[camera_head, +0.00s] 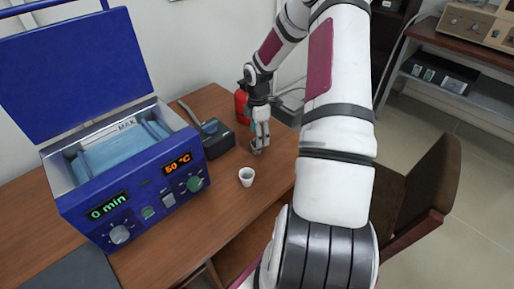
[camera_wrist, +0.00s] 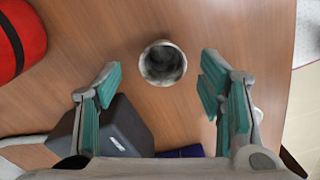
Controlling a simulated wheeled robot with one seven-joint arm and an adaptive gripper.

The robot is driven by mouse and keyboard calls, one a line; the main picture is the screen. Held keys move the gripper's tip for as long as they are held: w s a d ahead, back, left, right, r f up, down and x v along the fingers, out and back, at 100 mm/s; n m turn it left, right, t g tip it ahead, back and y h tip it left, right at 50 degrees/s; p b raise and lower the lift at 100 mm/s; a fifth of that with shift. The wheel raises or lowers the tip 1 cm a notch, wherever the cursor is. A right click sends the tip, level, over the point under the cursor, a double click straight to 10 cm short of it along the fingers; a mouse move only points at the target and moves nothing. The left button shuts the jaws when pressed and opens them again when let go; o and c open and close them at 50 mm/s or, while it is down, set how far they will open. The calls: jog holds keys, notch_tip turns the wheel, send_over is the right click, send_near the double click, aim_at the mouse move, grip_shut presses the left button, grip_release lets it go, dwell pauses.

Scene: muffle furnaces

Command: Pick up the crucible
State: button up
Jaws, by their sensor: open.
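Two small cup-shaped vessels stand on the wooden table; I cannot tell for sure which is the crucible. A grey, mottled round vessel (camera_wrist: 162,63) shows its open mouth in the wrist view, between and just ahead of my fingertips, touching neither finger. A plain white cup (camera_head: 246,176) stands upright in the head view, nearer than my gripper; it shows partly behind my right finger in the wrist view (camera_wrist: 259,114). My gripper (camera_head: 259,146) is open and empty, pointing down low over the table, with teal pads apart. In the head view it largely hides the grey vessel.
A blue heated bath (camera_head: 135,185) with raised lid stands left, its displays reading 0 min and 50 °C. A dark box (camera_head: 214,141) sits beside it, near my gripper. A red object (camera_head: 241,104) is behind. A chair (camera_head: 420,190) is at right.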

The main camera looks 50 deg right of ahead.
jog(key=shift+s+a+f, duration=0.1)
jog(key=shift+f, duration=1.25)
jog(key=shift+a+f, duration=0.1)
jog(key=shift+f, duration=1.25)
jog(key=shift+c, duration=0.2)
jog(key=c, duration=1.1)
